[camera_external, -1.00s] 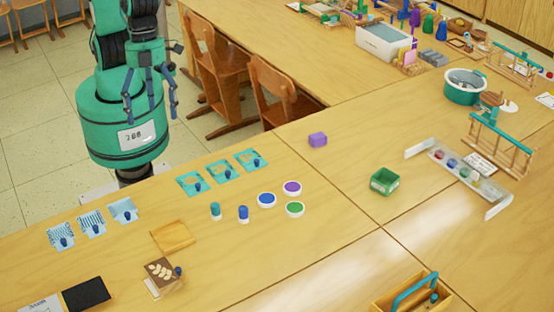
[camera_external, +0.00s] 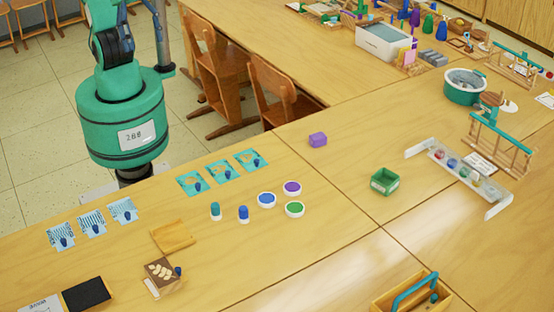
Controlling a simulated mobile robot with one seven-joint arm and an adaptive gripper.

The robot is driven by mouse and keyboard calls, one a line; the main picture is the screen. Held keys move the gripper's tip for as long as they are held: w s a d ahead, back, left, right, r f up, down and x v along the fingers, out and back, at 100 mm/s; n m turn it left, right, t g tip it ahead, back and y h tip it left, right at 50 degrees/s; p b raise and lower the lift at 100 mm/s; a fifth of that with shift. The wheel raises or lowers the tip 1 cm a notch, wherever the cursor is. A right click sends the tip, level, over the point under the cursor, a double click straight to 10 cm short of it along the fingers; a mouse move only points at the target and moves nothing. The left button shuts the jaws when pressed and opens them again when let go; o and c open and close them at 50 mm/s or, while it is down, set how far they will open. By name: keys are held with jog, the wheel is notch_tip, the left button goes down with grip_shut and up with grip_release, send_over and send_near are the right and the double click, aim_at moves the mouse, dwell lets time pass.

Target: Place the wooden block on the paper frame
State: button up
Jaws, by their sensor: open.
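A dark brown flat block with a pale leaf pattern (camera_external: 163,271) lies near the front left of the table. I cannot tell for sure which of these is the paper frame. My arm rises behind the table at the upper left, and my gripper is out of view.
Blue cards (camera_external: 92,222) and teal cards (camera_external: 221,172) with small knobs lie along the near-robot edge. The table between is clear.

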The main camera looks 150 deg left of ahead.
jog(key=s, duration=0.2)
jog(key=s+n, duration=0.1)
jog(key=shift+a+f, duration=0.2)
jog(key=shift+a, duration=0.1)
